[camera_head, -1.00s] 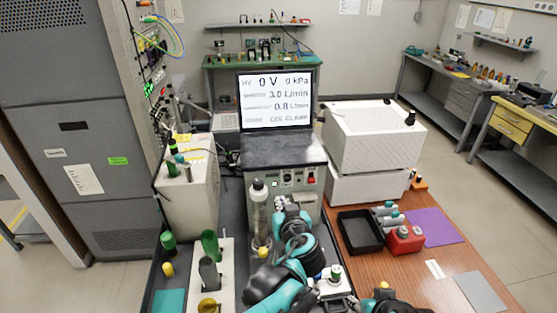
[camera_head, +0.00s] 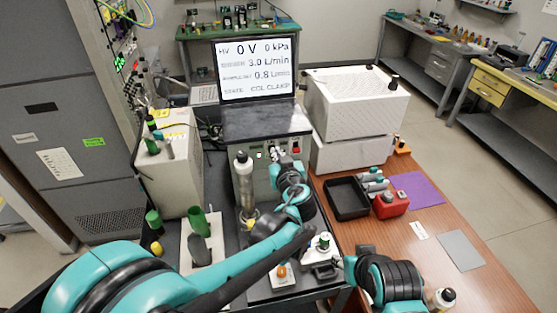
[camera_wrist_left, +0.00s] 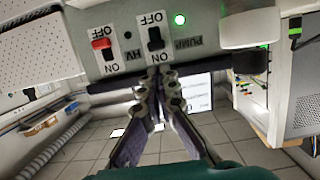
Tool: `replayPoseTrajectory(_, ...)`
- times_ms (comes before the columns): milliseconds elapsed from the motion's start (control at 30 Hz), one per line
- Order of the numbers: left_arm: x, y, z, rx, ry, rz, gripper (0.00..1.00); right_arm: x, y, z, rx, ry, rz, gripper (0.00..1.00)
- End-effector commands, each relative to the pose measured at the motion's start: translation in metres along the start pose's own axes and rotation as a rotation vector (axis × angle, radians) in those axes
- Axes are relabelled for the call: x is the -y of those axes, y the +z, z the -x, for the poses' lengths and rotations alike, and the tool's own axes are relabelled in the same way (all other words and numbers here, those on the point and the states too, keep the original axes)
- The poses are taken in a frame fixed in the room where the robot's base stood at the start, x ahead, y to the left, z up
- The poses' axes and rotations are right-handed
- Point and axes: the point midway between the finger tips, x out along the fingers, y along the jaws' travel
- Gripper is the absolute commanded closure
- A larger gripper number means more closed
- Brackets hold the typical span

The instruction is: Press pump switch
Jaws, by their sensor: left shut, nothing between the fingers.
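The pump switch (camera_wrist_left: 155,38) is a black rocker on the grey control panel (camera_wrist_left: 205,62), labelled PUMP with OFF and ON. The panel appears upside down in the left wrist view. A green lamp (camera_wrist_left: 180,19) glows beside the switch. My left gripper (camera_wrist_left: 160,76) is shut and empty. Its tips are close to the panel by the switch's ON end; contact cannot be told. In the head view the left gripper (camera_head: 277,154) is at the panel front and hides the pump switch.
The red HV switch (camera_wrist_left: 103,46) is close beside the pump switch. A glass column (camera_head: 244,190) stands just left of my left forearm. The monitor (camera_head: 254,70) above the panel reads 0 V and 3.0 L/min. A black tray (camera_head: 346,198) and red container (camera_head: 390,204) are to the right.

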Motion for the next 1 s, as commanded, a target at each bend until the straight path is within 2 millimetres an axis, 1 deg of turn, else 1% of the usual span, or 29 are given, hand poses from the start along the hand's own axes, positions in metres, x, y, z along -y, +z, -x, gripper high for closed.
replayPoseTrajectory(33,0.001,0.002,-0.011,0.001,-0.003,0.001,1.00,0.000,0.002,-0.003,0.000,0.000,0.000,0.60)
replayPoseTrajectory(100,0.001,0.002,-0.022,0.001,-0.002,0.002,1.00,0.000,0.003,-0.005,0.000,0.000,0.000,0.60)
replayPoseTrajectory(200,0.001,0.001,-0.036,0.001,-0.002,0.001,1.00,0.000,0.005,-0.007,0.000,0.000,0.000,0.60)
replayPoseTrajectory(300,0.000,0.001,-0.045,0.000,0.000,0.000,1.00,0.000,0.005,-0.008,0.000,0.000,0.000,0.60)
replayPoseTrajectory(467,0.000,0.000,-0.050,0.000,0.000,0.000,1.00,0.000,0.006,-0.008,0.000,0.000,0.000,0.60)
replayPoseTrajectory(767,0.000,0.001,-0.050,0.001,0.000,0.000,1.00,0.000,0.006,-0.009,0.000,0.000,0.000,0.60)
replayPoseTrajectory(867,0.000,0.011,-0.053,0.001,0.000,0.001,1.00,0.000,0.010,-0.014,0.000,0.000,0.000,0.60)
replayPoseTrajectory(1000,0.000,0.029,-0.057,0.001,0.000,0.001,1.00,0.000,0.018,-0.024,0.000,0.000,0.000,0.60)
